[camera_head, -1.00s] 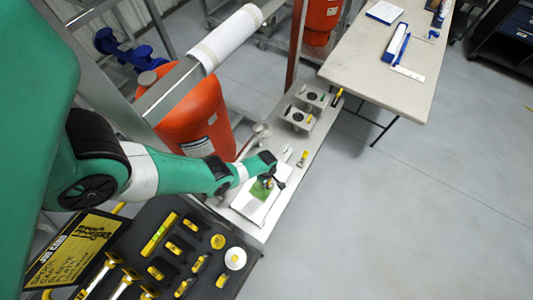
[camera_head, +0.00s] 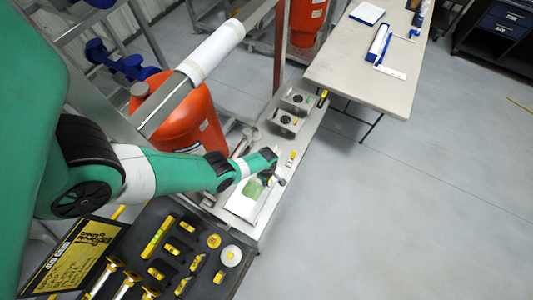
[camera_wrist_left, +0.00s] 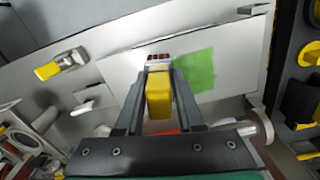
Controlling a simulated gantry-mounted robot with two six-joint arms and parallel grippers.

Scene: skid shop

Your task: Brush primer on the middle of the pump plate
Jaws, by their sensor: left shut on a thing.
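The pump plate is a flat white panel (camera_head: 240,208) on the long grey bench, and it also shows in the left wrist view (camera_wrist_left: 240,65). A green patch (camera_head: 252,190) lies on the plate; in the left wrist view the patch (camera_wrist_left: 195,70) is just right of the brush. My left gripper (camera_head: 274,181) is over the far end of the plate. In the left wrist view its fingers (camera_wrist_left: 158,95) are shut on a yellow-handled brush (camera_wrist_left: 158,93). The brush tip (camera_wrist_left: 158,60) is over the plate; I cannot tell whether it touches. My right gripper is not in view.
Another yellow-handled tool (camera_wrist_left: 47,71) lies on the bench beyond the plate. Two grey blocks with round black openings (camera_head: 287,122) stand farther along the bench. An orange tank (camera_head: 185,120) stands at the left. A dark foam tool tray (camera_head: 215,268) is at the near end.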

